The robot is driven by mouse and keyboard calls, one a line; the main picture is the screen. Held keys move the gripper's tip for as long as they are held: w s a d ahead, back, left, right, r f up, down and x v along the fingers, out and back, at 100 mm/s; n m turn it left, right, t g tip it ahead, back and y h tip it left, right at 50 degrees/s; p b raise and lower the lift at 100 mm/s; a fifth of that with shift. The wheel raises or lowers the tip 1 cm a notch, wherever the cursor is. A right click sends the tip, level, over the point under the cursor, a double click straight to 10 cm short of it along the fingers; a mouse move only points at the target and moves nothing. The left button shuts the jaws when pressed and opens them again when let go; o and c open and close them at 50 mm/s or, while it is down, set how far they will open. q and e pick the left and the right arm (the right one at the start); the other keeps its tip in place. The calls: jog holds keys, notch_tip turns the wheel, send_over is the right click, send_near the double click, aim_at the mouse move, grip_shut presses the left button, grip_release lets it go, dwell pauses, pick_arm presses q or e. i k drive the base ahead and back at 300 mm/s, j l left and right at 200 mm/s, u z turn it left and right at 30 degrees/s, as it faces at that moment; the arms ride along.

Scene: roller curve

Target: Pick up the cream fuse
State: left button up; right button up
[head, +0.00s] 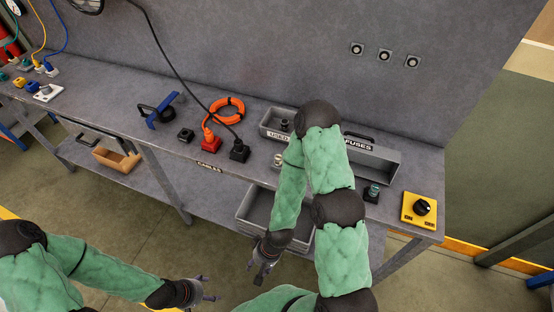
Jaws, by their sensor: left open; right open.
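A small cream piece that looks like the cream fuse (278,159) sits on the grey bench (120,113), just left of my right forearm and in front of the tray labelled USED (275,135). My forearm partly covers the area beside it. My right gripper (262,277) is open and empty, pointing down in front of the bench near the lower grey bin. My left gripper (208,289) is open and empty, low in front of the bench, apart from everything. Neither gripper touches the cream piece.
The tray labelled FUSES (380,163) is partly hidden behind my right arm. A green fuse (372,191) stands in a black holder; a yellow switch box (421,209) is at the right. Red and black plugs (211,139) and an orange cable coil (228,101) lie left. A grey bin (247,222) is below.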

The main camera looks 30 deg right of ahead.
aim_at(278, 158)
jog(key=z, duration=1.5)
